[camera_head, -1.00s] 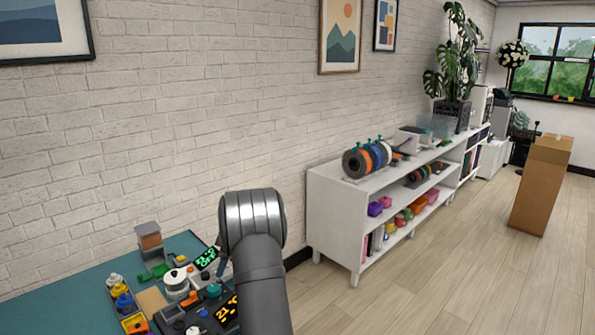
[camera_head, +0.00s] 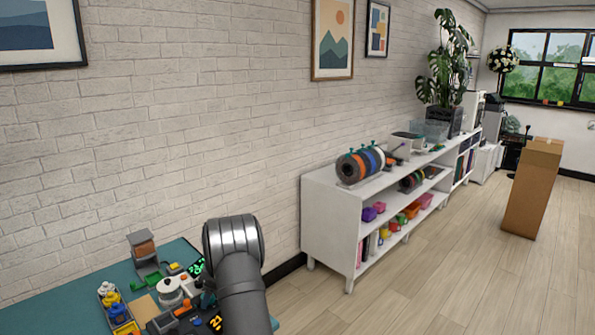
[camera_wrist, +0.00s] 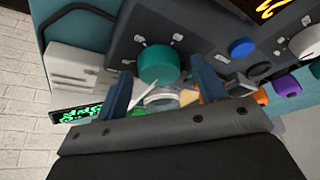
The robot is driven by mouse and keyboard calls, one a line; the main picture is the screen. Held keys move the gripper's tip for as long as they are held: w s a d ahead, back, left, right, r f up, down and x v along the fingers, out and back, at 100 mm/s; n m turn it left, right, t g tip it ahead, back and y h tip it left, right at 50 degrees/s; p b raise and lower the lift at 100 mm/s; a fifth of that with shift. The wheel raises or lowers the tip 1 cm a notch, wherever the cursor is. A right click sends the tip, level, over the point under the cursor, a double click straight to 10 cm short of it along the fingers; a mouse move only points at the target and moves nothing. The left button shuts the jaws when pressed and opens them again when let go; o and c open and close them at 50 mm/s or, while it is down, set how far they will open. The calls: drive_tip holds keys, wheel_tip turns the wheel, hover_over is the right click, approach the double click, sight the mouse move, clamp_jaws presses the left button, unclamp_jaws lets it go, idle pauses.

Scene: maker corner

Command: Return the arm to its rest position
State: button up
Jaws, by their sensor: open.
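My gripper (camera_wrist: 160,72) is open in the wrist view, its two blue fingers apart. A round teal knob (camera_wrist: 159,63) on a dark panel (camera_wrist: 205,28) lies between and beyond the fingertips. A clear round part and a small tan piece show closer in, between the fingers; I cannot tell whether anything touches them. In the head view my dark grey arm rises at the bottom centre and bends over toward the bench. The fingers are hidden there.
The teal bench (camera_head: 45,309) holds a crowded group: a yellow-and-blue parts tray (camera_head: 118,312), a grey-and-brown stand (camera_head: 143,250), a white round device (camera_head: 171,290) and green-lit displays. A white shelf (camera_head: 318,212) stands right of the arm. Floor beyond is clear up to a cardboard box (camera_head: 532,190).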

drive_tip(key=v, duration=1.7)
drive_tip(key=x, duration=1.7)
drive_tip(key=m, duration=0.2)
drive_tip(key=m+t, duration=0.1)
drive_tip(key=m, duration=0.1)
drive_tip(key=shift+s+t, duration=0.1)
drive_tip(key=shift+t, duration=0.2)
drive_tip(key=m, duration=0.2)
drive_tip(key=m+t+h, duration=0.1)
drive_tip(key=m, duration=0.1)
drive_tip(key=shift+s+a+m+t, duration=0.1)
drive_tip(key=shift+m+t, duration=0.2)
drive_tip(key=shift+m, duration=0.1)
drive_tip(key=shift+s+m+t+h, duration=0.15)
drive_tip(key=shift+m+h, duration=0.3)
drive_tip(key=shift+m, duration=0.65)
drive_tip(key=shift+w+m+t+h, duration=0.1)
drive_tip(key=shift+m+t+h, duration=0.25)
drive_tip(key=shift+m, duration=0.75)
drive_tip(key=shift+a+m+h, duration=0.2)
drive_tip(key=shift+m+h, duration=0.7)
drive_tip(key=shift+m, duration=1.4)
